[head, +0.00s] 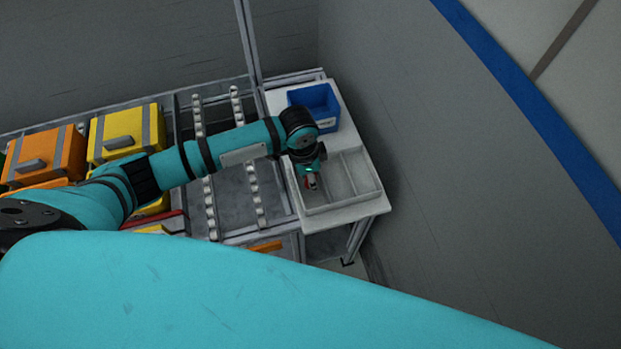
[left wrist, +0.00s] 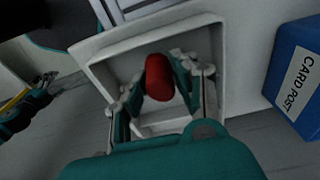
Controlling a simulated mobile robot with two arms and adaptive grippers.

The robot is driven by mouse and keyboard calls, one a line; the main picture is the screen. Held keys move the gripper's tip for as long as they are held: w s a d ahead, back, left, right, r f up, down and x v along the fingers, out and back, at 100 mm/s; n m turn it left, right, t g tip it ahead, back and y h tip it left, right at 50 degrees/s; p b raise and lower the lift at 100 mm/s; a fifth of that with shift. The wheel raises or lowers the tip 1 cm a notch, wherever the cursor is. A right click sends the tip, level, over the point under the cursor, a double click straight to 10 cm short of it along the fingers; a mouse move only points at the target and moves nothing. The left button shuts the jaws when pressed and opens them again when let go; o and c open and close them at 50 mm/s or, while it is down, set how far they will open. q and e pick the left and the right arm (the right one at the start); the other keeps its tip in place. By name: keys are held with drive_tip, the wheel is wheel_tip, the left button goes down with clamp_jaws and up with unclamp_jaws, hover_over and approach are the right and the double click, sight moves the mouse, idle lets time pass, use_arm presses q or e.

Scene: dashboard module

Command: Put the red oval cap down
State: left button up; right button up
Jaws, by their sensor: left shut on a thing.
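The red oval cap (left wrist: 159,77) is held between the fingers of my left gripper (left wrist: 163,90) in the left wrist view. The gripper is over the left compartment of a white divided tray (head: 349,203). The tray's rim (left wrist: 98,77) surrounds the cap in the wrist view. I cannot tell how high the cap is above the tray floor.
A blue bin (head: 316,101) stands behind the tray on the white table; its label reads CARD POST in the wrist view (left wrist: 297,75). The tray's right compartment looks empty. Yellow (head: 122,133) and orange (head: 44,158) cases and roller rails (head: 209,208) lie to the left.

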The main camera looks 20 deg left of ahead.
use_arm(q)
drive_tip(key=shift+f, duration=1.1)
drive_tip(key=shift+f, duration=0.1)
drive_tip(key=o, duration=0.9)
drive_tip(key=shift+o, duration=0.2)
drive_tip(key=r, duration=0.8)
drive_tip(key=s+a+r, duration=0.1)
drive_tip(key=r, duration=0.3)
drive_tip(key=shift+a+r+b, duration=0.1)
drive_tip(key=shift+b, duration=0.2)
